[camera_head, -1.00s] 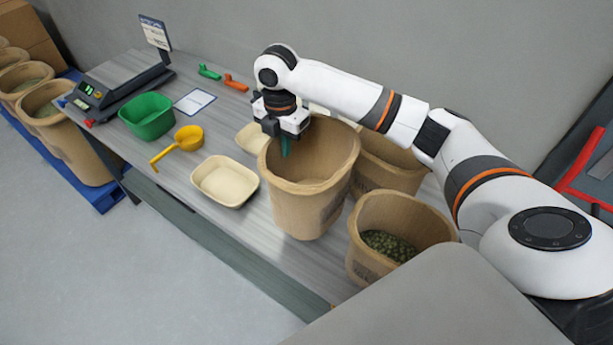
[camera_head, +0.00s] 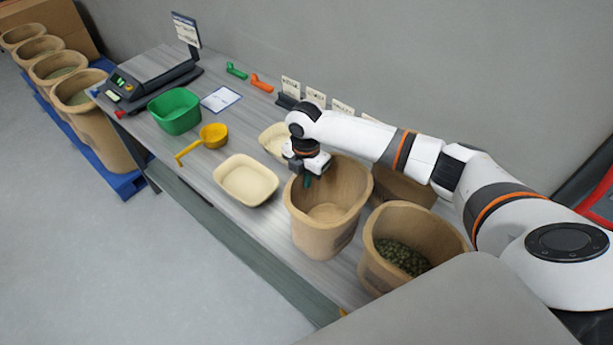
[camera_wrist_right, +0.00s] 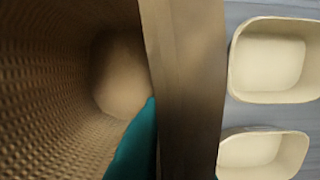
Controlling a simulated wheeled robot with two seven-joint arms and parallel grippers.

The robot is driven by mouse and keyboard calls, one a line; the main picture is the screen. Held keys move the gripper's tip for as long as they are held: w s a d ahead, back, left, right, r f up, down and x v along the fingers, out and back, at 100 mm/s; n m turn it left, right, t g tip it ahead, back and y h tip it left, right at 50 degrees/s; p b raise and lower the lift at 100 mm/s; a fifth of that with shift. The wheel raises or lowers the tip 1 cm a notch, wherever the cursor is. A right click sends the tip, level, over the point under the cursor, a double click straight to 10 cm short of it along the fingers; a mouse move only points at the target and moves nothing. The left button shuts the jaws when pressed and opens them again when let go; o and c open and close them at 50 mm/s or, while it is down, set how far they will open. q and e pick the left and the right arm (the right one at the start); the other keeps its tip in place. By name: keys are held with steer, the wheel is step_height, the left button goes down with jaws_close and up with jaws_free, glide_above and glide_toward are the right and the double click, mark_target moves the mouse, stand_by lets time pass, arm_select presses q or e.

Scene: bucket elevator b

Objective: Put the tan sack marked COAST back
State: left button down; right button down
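A tan sack (camera_head: 325,232) with a wide open top stands upright at the front right part of the table. Its inside looks empty, and I cannot read a name on it. My right gripper (camera_head: 307,180) is at its far left rim, pointing down, shut on the sack's wall. In the right wrist view one teal finger (camera_wrist_right: 135,150) is inside the sack (camera_wrist_right: 60,90) against the wall; the other finger is mostly hidden. I cannot tell whether the sack's bottom touches the table. My left gripper is not in view.
A tan sack of green contents (camera_head: 405,220) stands close at right, another sack (camera_head: 405,187) behind, partly hidden by my arm. Left are a cream tray (camera_head: 246,180), yellow scoop (camera_head: 213,135), green tub (camera_head: 175,111) and scale (camera_head: 150,75). Several sacks stand on a blue pallet (camera_head: 128,184).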

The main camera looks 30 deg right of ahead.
steer(key=c, duration=1.6)
jaws_free()
steer(key=shift+f, duration=0.1)
steer(key=shift+c, duration=0.2)
step_height(320, 180, up, 12)
steer(key=b, duration=0.2)
steer(key=shift+w, duration=0.15)
